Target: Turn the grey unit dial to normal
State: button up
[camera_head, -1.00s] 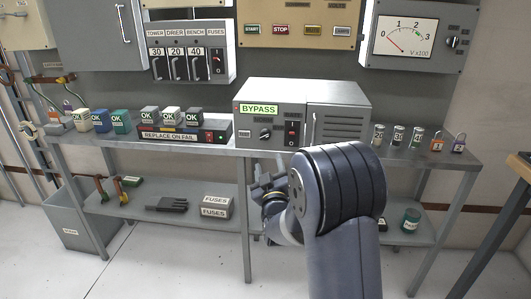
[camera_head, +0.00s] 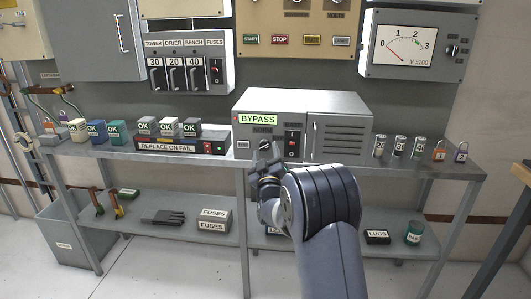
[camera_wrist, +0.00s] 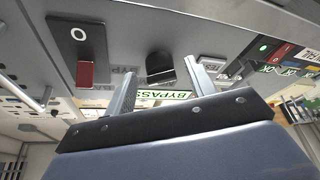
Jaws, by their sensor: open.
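The grey unit (camera_head: 340,108) stands on the upper shelf, with a lit green BYPASS sign (camera_head: 258,119) on its front. Its dark dial (camera_head: 265,143) sits below the sign, left of a panel with a red switch (camera_head: 291,142). Small labels surround the dial, too small to read surely. My gripper (camera_head: 264,158) is open and empty, just below and in front of the dial. In the wrist view, which is upside down, the dial (camera_wrist: 160,67) shows between the two fingertips (camera_wrist: 162,82), apparently beyond them. Contact cannot be told.
A REPLACE ON FAIL rack (camera_head: 182,143) with several OK blocks stands left of the unit. Several cylinders and two padlocks stand to its right. The upper shelf's front edge (camera_head: 225,158) runs close by my gripper. Fuse boxes (camera_head: 213,220) lie on the lower shelf.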

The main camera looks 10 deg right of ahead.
jog(key=shift+w+r, duration=0.15)
jog(key=shift+w, duration=0.35)
jog(key=shift+c, duration=0.3)
jog(key=c, duration=0.9)
